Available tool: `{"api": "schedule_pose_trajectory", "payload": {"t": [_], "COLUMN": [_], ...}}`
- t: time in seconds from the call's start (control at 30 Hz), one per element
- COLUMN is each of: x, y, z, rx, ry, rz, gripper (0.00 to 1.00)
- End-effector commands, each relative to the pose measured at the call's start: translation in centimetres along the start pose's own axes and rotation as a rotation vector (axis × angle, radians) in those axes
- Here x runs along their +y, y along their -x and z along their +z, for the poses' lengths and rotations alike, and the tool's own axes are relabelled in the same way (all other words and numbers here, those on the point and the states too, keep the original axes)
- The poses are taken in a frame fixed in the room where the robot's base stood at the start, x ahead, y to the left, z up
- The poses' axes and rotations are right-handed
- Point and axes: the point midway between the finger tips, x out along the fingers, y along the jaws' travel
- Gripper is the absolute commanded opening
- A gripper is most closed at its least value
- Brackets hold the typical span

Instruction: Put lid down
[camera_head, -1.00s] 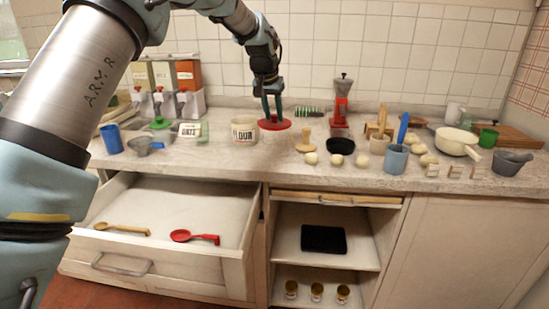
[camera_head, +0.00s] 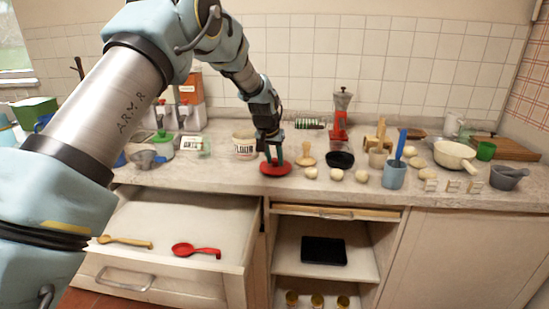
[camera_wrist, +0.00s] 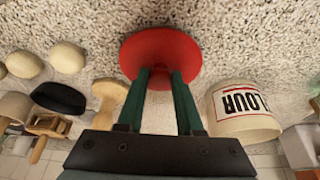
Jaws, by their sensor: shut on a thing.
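The red round lid (camera_head: 276,169) is at the countertop (camera_head: 330,183), to the right of the flour canister (camera_head: 243,145). My gripper (camera_head: 274,156) points down and is shut on the lid's knob. In the wrist view the lid (camera_wrist: 160,50) is between and beyond the green fingers, just over the speckled counter. I cannot tell whether its underside touches the counter.
A wooden stamp-like tool (camera_head: 306,155) and a black bowl (camera_head: 340,160) stand right of the lid, with pale dough balls (camera_head: 336,174) near the front. A blue cup (camera_head: 394,174) is further right. The drawer (camera_head: 170,235) below is open, holding a red ladle (camera_head: 194,250) and wooden spoon (camera_head: 125,242).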

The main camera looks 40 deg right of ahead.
Motion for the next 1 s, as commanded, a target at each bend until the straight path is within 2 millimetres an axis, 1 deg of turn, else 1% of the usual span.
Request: {"api": "schedule_pose_trajectory", "payload": {"t": [0.17,0.2,0.43,0.67,0.8,0.87,1.0], "x": [0.0,0.0,0.0,0.0,0.0,0.0,0.0], "y": [-0.4,-0.3,-0.3,-0.3,0.4,1.1,3.7], "z": [0.2,0.1,0.1,0.1,0.0,0.0,0.0], "rx": [-0.001,0.0,-0.001,-0.001,0.0,0.001,0.003], "ry": [0.0,0.0,0.0,0.0,0.0,0.0,0.0], "rz": [0.0,0.0,0.0,0.0,0.0,0.0,0.0], "gripper": [0.0,0.39,0.64,0.65,0.65,0.65,0.65]}}
